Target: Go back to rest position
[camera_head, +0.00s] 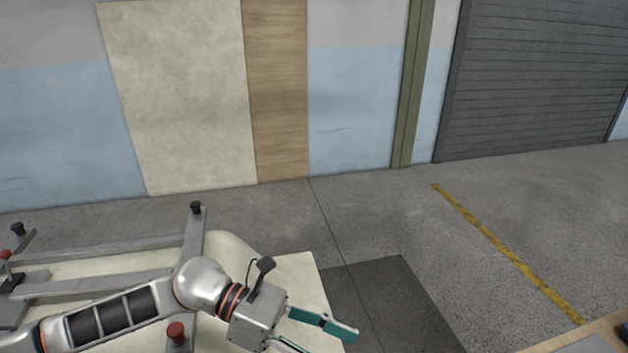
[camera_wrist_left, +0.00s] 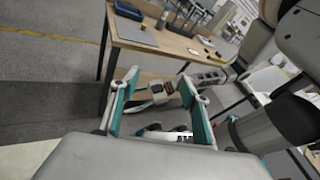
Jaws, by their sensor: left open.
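My left arm comes in from the lower left in the head view. The right gripper is out of the head view.
The shell lies by a grey metal frame (camera_head: 110,243) with dark and red knobs. A wooden table (camera_head: 585,338) is at the lower right; in the left wrist view its top (camera_wrist_left: 165,42) carries a dark blue tray (camera_wrist_left: 128,11) and other items. A dark floor mat (camera_head: 395,300) is clear.

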